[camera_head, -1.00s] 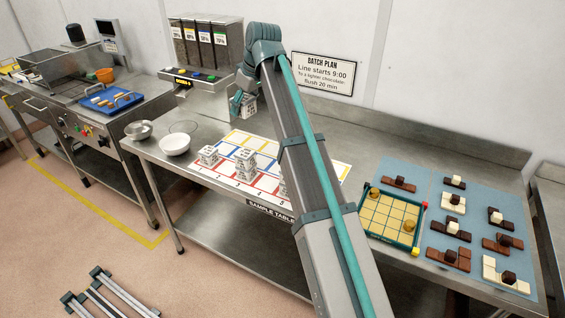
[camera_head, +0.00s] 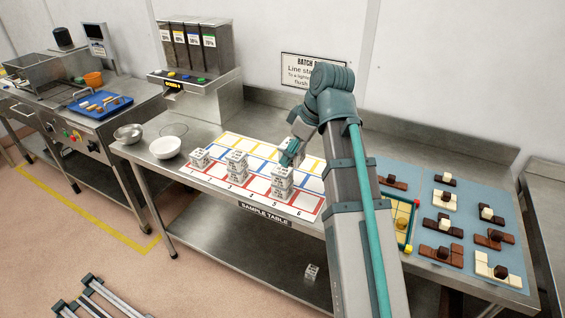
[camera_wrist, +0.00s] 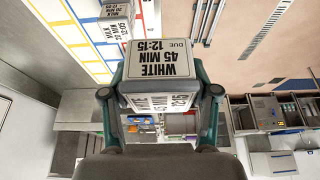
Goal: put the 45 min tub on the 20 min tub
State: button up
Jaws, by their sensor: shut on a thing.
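The 45 min tub (camera_wrist: 160,68) is a small pale tub labelled WHITE 45 MIN, DUE 12:15, held between my gripper's fingers. My gripper (camera_wrist: 160,92) is shut on it; in the head view the gripper (camera_head: 290,156) is low over the sample table, near the tubs at slot 5. The 20 min tub (camera_wrist: 113,29), labelled MILK 20 MIN, shows at the upper left of the wrist view, close to the held tub. Whether they touch I cannot tell. My arm and gripper partly hide the held tub in the head view.
Tubs stand at slot 1 (camera_head: 200,158), stacked at slot 3 (camera_head: 237,165), and at slot 5 (camera_head: 282,188). A lone tub (camera_head: 311,272) is below on the lower shelf. A white bowl (camera_head: 165,147) is left; chocolate samples lie on blue mats (camera_head: 468,205) at right.

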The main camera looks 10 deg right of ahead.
jog(key=w+f+p, duration=0.1)
jog(key=w+f, duration=0.1)
jog(key=w, duration=0.4)
jog(key=p, duration=0.2)
send_near(279, 168)
jog(key=shift+w+a+f, duration=0.1)
jog(key=shift+a+f, duration=0.2)
jog(key=shift+a, duration=0.2)
jog(key=shift+a+f, duration=0.3)
jog(key=shift+a, duration=0.2)
jog(key=shift+w+f, duration=0.6)
jog(key=shift+f, duration=0.15)
jog(key=shift+f+p, duration=0.3)
jog(key=shift+f, duration=1.3)
jog(key=shift+f, duration=0.15)
jog(key=o, duration=1.2)
jog(key=shift+o, duration=0.2)
jog(key=b+v, duration=0.2)
jog(key=v, duration=1)
